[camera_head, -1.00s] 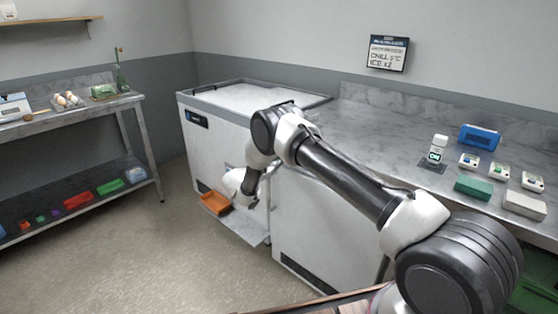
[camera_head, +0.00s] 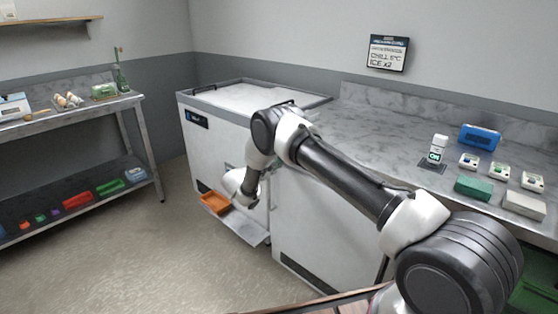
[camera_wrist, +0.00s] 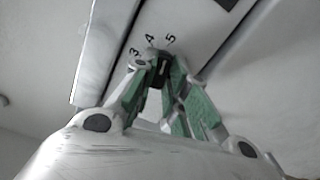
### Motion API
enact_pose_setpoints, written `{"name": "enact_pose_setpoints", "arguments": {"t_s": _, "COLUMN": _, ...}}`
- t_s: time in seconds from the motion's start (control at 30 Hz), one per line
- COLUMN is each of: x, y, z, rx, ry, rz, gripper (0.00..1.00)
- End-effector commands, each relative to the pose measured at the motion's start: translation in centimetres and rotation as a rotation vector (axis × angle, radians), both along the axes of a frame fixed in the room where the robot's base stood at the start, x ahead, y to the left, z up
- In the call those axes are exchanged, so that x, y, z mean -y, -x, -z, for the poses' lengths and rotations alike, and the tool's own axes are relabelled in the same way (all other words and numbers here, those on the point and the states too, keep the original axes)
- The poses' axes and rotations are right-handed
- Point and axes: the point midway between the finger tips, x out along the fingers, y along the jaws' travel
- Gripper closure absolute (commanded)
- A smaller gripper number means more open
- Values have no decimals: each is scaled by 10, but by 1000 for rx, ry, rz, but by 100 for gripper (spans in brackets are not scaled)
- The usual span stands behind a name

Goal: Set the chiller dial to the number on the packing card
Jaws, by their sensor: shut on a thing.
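The chiller (camera_head: 225,148) is a white chest against the back wall. In the wrist view, its front carries the printed numbers 3, 4 and 5 (camera_wrist: 170,39) around a small dark dial (camera_wrist: 160,73). My gripper (camera_wrist: 163,78), with green finger pads, is shut on the dial; the fingers hide much of it. A pale mark shows on the dial, but I cannot tell which number it points to. In the head view, my gripper (camera_head: 240,186) is low at the chiller's front. The packing card (camera_head: 387,53) hangs on the wall; it reads "CHILL", a blurred digit with °C, and "ICE x2".
An orange tray (camera_head: 215,203) sits low by the chiller, near my gripper. A grey counter (camera_head: 370,125) at right holds a white bottle (camera_head: 438,148), a blue box (camera_head: 479,137) and several small items. A shelf table (camera_head: 75,113) stands at left. The floor between is clear.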

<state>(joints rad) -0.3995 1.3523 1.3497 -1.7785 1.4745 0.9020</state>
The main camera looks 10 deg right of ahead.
Motion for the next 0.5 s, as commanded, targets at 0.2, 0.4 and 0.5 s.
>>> {"name": "enact_pose_setpoints", "arguments": {"t_s": 0.2, "x": -1, "y": 1, "z": 2, "rx": 46, "ry": -36, "rz": -1, "gripper": 100}}
{"name": "enact_pose_setpoints", "arguments": {"t_s": 0.4, "x": -1, "y": 1, "z": 2, "rx": 62, "ry": -48, "rz": -1, "gripper": 100}}
{"name": "enact_pose_setpoints", "arguments": {"t_s": 0.5, "x": -1, "y": 1, "z": 2, "rx": 63, "ry": -48, "rz": -1, "gripper": 100}}
